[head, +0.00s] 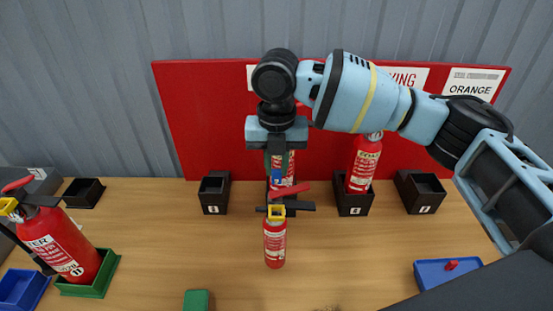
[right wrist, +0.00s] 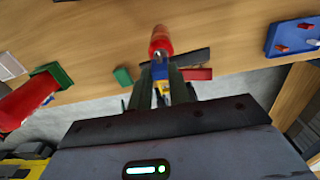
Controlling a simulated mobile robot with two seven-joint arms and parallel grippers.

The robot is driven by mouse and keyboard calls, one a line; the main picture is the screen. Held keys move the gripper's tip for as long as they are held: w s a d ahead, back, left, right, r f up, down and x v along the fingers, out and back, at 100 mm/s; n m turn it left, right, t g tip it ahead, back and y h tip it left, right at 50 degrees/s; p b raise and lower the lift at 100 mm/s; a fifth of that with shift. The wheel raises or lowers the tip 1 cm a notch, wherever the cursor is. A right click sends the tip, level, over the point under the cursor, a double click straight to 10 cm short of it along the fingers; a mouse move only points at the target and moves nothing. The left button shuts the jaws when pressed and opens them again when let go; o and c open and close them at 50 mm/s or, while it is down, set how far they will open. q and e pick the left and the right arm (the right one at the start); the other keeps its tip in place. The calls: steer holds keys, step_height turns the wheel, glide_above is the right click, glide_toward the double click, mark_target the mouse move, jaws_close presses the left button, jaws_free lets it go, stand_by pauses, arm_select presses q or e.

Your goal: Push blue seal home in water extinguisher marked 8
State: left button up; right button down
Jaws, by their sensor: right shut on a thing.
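My right gripper (head: 277,172) points down in the middle of the head view. It is shut on the blue seal (head: 277,177), which also shows between the fingertips in the right wrist view (right wrist: 160,71). Just below and in front is a small red extinguisher (head: 275,245) with a red lever, black bars and a yellow part at its top. Its marking is too small to read. I cannot tell whether the seal touches its head. A larger red extinguisher labelled WATER (head: 58,245) stands at the left in a green tray (head: 103,275). My left gripper is not in view.
A FOAM extinguisher (head: 365,160) stands in a black holder (head: 354,205); another extinguisher (head: 288,160) stands behind my gripper. Empty black holders (head: 214,195) (head: 420,195) line the back. A blue tray (head: 440,275) and green block (head: 196,300) are at the front. Table between is clear.

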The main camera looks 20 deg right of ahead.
mark_target(276, 170)
steer(key=shift+f, duration=0.9)
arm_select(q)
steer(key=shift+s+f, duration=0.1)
arm_select(e)
steer(key=shift+f, duration=0.65)
steer(key=shift+f, duration=0.15)
steer(key=shift+f, duration=0.1)
stand_by(2.4)
steer(key=c, duration=1.2)
jaws_free()
steer(key=shift+c, duration=0.2)
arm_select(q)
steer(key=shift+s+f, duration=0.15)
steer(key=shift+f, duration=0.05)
arm_select(e)
steer(key=shift+r, duration=3.95)
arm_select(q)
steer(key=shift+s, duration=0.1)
arm_select(e)
steer(key=shift+s+f, duration=0.1)
